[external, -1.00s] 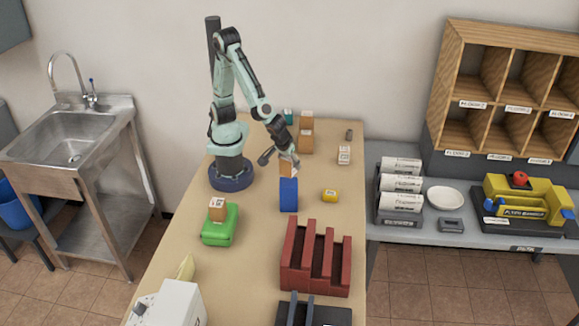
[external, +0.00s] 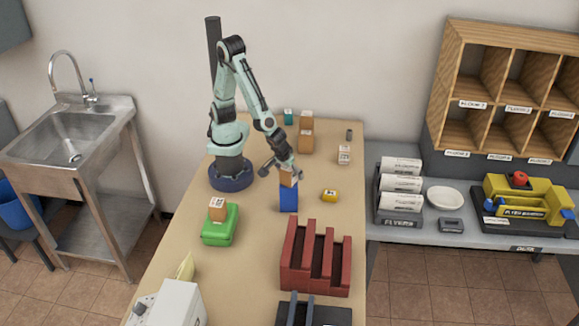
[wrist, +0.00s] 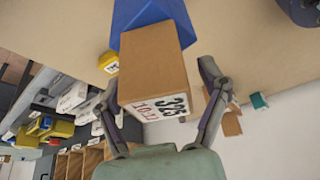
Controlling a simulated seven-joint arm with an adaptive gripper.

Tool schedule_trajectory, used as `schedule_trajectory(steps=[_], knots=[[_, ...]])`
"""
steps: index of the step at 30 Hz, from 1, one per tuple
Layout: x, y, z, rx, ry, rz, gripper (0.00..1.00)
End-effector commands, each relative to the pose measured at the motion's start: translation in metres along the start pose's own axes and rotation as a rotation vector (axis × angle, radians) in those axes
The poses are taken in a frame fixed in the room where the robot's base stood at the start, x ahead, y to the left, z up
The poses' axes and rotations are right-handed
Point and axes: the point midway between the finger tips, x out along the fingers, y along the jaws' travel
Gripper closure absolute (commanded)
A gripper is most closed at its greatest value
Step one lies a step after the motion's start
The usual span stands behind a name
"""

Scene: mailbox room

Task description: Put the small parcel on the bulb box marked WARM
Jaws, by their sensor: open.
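A small brown parcel (external: 289,179) with a white printed label sits on top of an upright blue box (external: 289,199) near the middle of the table. In the wrist view the parcel (wrist: 155,72) shows its brown side and numbered label, with the blue box (wrist: 145,12) beyond it. My gripper (external: 287,168) is at the parcel from above. In the wrist view my gripper (wrist: 155,85) is open, with one finger on each side of the parcel. I cannot read any WARM marking; the blue box's lettering is not visible.
A yellow box (external: 330,196) stands right of the blue box. A white box (external: 344,155) and stacked brown boxes (external: 306,142) stand farther back. A green case (external: 220,228) with a brown box (external: 217,209) on it is front left; a red rack (external: 316,260) is front right.

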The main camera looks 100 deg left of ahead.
Motion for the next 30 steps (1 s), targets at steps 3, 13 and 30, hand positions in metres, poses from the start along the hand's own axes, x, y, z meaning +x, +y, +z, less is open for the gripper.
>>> schedule_trajectory(steps=[3,13,30], knots=[[-0.004,0.000,-0.001,0.001,-0.001,0.002,0.26],[-0.070,0.001,0.000,0.000,-0.005,0.007,0.26],[-0.118,-0.008,-0.025,0.085,-0.045,-0.027,0.26]])
